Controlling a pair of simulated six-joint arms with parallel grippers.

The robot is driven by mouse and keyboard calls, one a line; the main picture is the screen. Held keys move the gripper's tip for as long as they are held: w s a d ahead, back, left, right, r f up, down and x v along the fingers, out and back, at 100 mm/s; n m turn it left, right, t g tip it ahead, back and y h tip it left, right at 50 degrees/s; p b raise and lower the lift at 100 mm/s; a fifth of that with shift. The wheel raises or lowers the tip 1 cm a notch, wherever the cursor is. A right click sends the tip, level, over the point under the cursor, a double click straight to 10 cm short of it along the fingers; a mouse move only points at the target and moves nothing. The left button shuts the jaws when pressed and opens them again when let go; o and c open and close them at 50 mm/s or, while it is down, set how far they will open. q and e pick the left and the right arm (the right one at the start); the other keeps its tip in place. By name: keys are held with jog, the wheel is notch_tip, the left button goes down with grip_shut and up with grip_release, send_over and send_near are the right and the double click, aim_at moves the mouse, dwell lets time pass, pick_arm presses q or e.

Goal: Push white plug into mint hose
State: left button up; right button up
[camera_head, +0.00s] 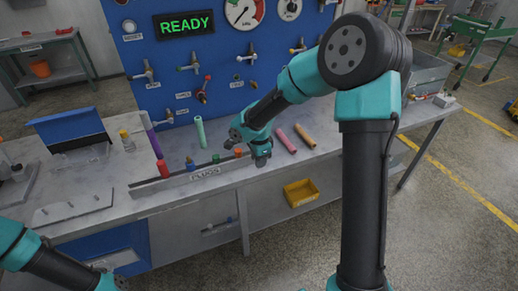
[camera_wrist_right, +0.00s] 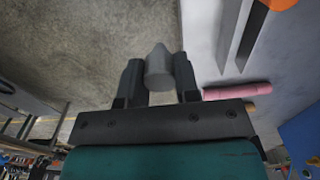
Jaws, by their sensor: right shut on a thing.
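The mint hose (camera_head: 200,132) is a short pale green tube at the back of the bench, left of my right gripper. I cannot tell whether it lies on the bench or hangs. My right gripper (camera_head: 262,157) is above the bench, right of the plug rack (camera_head: 205,174). In the right wrist view it is shut on the white plug (camera_wrist_right: 158,69), which looks pale grey with a pointed end. The plug is hidden in the head view. It is apart from the mint hose. My left arm enters at the bottom left; its gripper (camera_head: 118,284) is barely in view at the bottom edge.
Red, green, blue and orange plugs stand along the rack. A pink hose (camera_head: 286,140) and a tan hose (camera_head: 305,136) are right of my right gripper. A purple hose (camera_head: 149,132) is at the left. The blue panel (camera_head: 215,60) with valves stands behind.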

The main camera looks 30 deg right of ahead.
jog(key=s+a, duration=0.1)
jog(key=s, duration=0.2)
jog(key=shift+a+r, duration=0.2)
jog(key=shift+a, duration=0.2)
